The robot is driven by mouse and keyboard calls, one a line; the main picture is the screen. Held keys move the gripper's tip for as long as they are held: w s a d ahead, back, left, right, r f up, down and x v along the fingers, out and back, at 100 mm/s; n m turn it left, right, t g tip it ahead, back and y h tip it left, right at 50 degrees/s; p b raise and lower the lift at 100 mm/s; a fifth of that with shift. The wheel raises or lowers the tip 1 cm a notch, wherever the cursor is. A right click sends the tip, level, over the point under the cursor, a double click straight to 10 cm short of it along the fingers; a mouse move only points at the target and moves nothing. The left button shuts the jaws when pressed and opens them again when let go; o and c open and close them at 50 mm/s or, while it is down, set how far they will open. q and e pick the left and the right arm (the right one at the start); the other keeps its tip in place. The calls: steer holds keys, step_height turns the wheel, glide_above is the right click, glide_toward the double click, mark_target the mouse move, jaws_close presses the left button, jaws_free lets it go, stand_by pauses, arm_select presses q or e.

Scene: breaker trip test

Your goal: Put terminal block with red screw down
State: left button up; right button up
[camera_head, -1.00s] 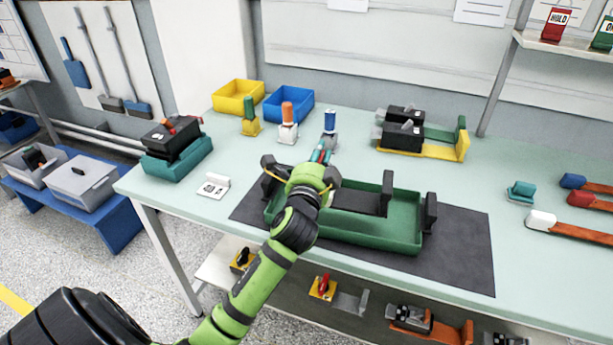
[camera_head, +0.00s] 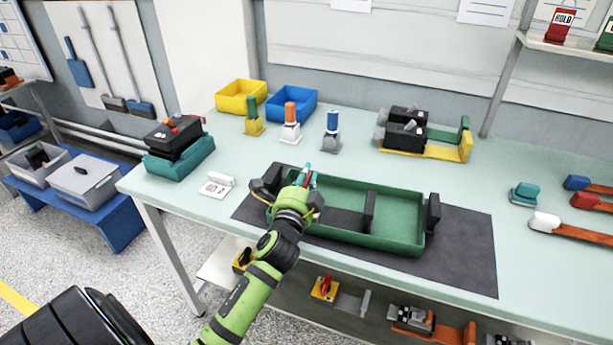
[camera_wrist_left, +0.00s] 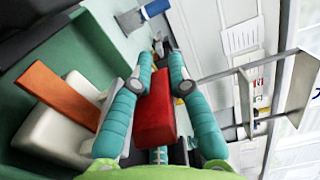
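My left gripper (camera_head: 307,178) is over the left end of the green tray (camera_head: 345,184) in the head view. In the left wrist view, its teal fingers (camera_wrist_left: 160,84) are closed on both sides of a red block-shaped part (camera_wrist_left: 155,118), which I take for the red screw of the terminal block. The rest of that block is hidden by the fingers and wrist. My right gripper is not in view.
The tray lies on a dark mat (camera_head: 462,245). A white label stand (camera_head: 217,187) and a teal-based black device (camera_head: 178,147) are to its left. Yellow (camera_head: 240,97) and blue (camera_head: 290,104) bins stand behind. Bare table lies between the blocks and tray.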

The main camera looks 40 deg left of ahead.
arm_select(q)
steer(key=o, duration=0.4)
steer(key=shift+o, duration=0.2)
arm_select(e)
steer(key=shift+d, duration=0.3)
arm_select(q)
steer(key=shift+r, duration=0.1)
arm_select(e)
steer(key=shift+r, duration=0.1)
arm_select(q)
steer(key=shift+s+d, duration=0.15)
steer(key=shift+s, duration=0.15)
steer(key=b+v, duration=0.1)
steer(key=v, duration=1)
steer(key=shift+s+b, duration=0.15)
steer(key=shift+b, duration=0.25)
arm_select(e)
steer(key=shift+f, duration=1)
